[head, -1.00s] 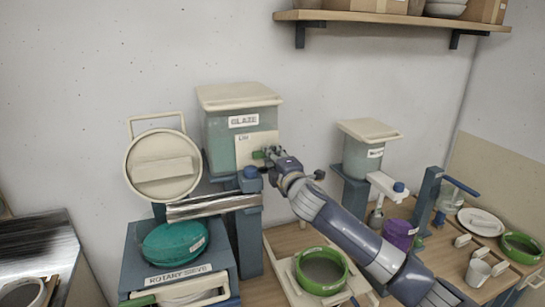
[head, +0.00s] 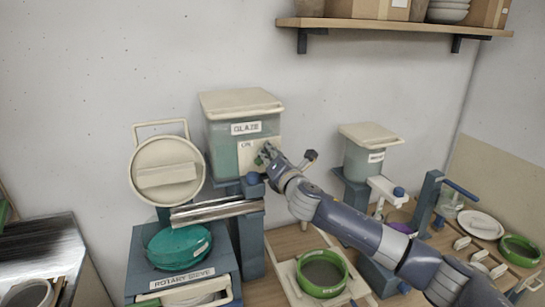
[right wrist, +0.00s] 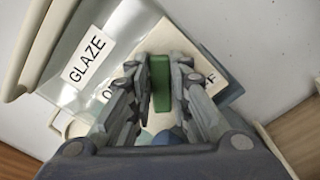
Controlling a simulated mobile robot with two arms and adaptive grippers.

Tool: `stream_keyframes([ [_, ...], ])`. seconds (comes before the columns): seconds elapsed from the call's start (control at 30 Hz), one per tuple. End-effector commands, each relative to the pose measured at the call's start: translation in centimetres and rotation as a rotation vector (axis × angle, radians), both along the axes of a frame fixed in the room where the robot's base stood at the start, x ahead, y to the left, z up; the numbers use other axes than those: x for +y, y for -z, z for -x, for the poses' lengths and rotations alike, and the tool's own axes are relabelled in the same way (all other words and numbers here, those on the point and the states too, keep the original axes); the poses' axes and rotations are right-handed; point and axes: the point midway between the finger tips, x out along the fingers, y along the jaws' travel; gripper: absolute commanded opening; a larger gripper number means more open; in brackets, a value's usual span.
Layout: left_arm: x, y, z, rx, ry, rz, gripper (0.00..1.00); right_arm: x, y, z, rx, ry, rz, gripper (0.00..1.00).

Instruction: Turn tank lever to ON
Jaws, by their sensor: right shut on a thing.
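The glaze tank (head: 222,136) is a translucent greenish box with a cream lid and a GLAZE label. On its front is a cream plate (head: 246,163) with an ON mark at its upper left. The green lever (right wrist: 159,85) stands between the two finger pads of my right gripper (right wrist: 160,88), in front of the plate. In the right wrist view, letters lie to both sides of the lever, partly hidden by the fingers. In the head view my right gripper (head: 266,155) is at the plate and hides most of the lever. My left gripper is not in view.
Below the tank are a rotary sieve (head: 180,284) with a teal bowl (head: 178,246) and a raised round lid (head: 166,169). A green bowl (head: 322,273) sits on the board below my right arm. A second tank (head: 368,160) stands to the right. A shelf (head: 400,27) hangs above.

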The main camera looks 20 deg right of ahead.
Motion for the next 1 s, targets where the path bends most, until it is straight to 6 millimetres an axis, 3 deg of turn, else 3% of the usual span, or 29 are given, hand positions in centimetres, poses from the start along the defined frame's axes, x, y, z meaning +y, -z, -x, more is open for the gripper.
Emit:
stream_keyframes([
  [0.6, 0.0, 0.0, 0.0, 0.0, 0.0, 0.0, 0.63, 1.9, -1.0, 0.1, -0.018, 0.001, 0.552, 0.0],
  [1.0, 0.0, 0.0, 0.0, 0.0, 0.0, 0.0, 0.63, 2.7, -1.0, 0.1, -0.023, 0.0, 0.739, 0.0],
])
